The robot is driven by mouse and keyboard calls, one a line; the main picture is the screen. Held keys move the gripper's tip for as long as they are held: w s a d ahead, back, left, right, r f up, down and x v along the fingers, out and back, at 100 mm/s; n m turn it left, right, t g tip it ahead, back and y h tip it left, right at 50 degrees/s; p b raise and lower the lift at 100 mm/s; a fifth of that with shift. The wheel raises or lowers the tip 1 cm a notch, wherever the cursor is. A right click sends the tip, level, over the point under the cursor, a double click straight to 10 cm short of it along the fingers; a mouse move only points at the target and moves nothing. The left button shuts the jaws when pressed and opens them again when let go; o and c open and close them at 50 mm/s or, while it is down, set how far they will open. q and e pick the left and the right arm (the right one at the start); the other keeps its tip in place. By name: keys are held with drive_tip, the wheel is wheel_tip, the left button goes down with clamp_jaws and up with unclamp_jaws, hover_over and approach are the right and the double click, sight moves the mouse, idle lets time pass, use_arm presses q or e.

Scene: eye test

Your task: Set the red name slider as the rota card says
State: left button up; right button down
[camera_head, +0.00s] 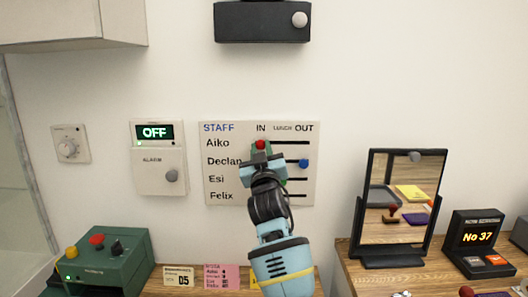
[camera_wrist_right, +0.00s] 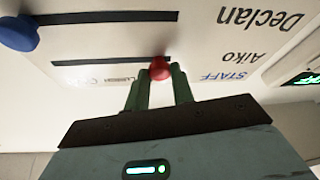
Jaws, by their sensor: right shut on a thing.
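The red slider knob (camera_head: 260,144) is on the Aiko row of the white STAFF board (camera_head: 222,142), under the IN heading. In the right wrist view, which sees the board upside down, the red knob (camera_wrist_right: 159,68) sits at the IN end of its dark slot. My right gripper (camera_head: 262,150) is shut on it, its green fingers (camera_wrist_right: 160,79) on either side. The blue slider knob (camera_head: 303,163) is on the Declan row, under OUT. The Esi and Felix slots are mostly hidden by my right arm. A pink card (camera_head: 222,277) lists names in small, unclear print. My left gripper is not in view.
Left of the board are an alarm panel (camera_head: 158,180) reading OFF and a dial (camera_head: 69,146). A mirror (camera_head: 398,207) and a No 37 display (camera_head: 479,240) stand at right.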

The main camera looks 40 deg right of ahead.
drive_tip(key=c, duration=1.5)
unclamp_jaws()
drive_tip(key=shift+w+a+r, duration=0.1)
drive_tip(key=shift+a, duration=0.05)
drive_tip(key=o, duration=0.3)
drive_tip(key=shift+w, duration=0.15)
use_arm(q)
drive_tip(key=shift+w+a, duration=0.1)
use_arm(e)
drive_tip(key=shift+s, duration=0.2)
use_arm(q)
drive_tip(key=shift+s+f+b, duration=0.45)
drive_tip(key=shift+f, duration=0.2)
use_arm(e)
drive_tip(key=v, duration=0.7)
drive_tip(key=shift+s+a, duration=0.2)
drive_tip(key=shift+a, duration=0.05)
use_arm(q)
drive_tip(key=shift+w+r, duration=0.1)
use_arm(e)
drive_tip(key=shift+f, duration=0.25)
